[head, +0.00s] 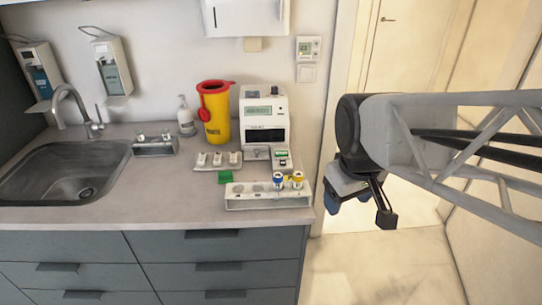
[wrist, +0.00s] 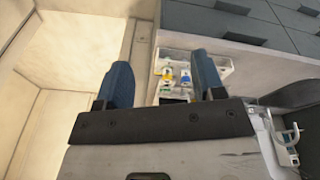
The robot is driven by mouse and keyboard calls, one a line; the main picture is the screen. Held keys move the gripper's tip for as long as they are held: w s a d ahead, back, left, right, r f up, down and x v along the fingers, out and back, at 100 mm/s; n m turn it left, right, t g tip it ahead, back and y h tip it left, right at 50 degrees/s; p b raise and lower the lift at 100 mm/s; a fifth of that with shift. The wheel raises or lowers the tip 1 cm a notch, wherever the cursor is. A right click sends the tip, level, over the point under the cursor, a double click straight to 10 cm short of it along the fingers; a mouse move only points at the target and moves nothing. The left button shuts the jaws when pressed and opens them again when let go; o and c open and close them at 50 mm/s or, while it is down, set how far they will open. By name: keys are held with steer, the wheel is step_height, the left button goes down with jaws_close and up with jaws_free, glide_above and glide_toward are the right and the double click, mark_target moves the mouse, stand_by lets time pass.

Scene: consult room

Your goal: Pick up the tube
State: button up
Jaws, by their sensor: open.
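A white rack (head: 250,202) stands at the front right of the counter. Two tubes stand upright in its right end, one with a blue cap (head: 278,180) and one with a yellow cap (head: 297,180). In the wrist view the yellow-capped tube (wrist: 167,73) and the blue-capped tube (wrist: 186,77) show between my fingers, some way beyond them. My gripper (head: 348,198) is off the counter's right edge, to the right of the rack and apart from it. It also shows in the wrist view (wrist: 163,82), with its blue fingers open and nothing between them. One finger hides part of the rack (wrist: 225,70).
A white analyser (head: 264,120), a yellow sharps bin (head: 216,115), a tray with small white items (head: 217,166) and a green block (head: 225,177) stand behind the rack. The sink (head: 62,172) is at left. The floor right of the counter is clear.

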steer(key=w+a+n+g, duration=0.1)
steer(key=w+a+n, duration=0.3)
steer(key=w+n, duration=0.5)
steer(key=n+g, duration=0.1)
steer(key=n, duration=0.6)
glide_above(278, 175)
step_height(278, 175, down, 6)
steer(key=shift+s+d+r, duration=0.1)
steer(key=shift+f, duration=1.4)
steer(key=shift+f, duration=2.6)
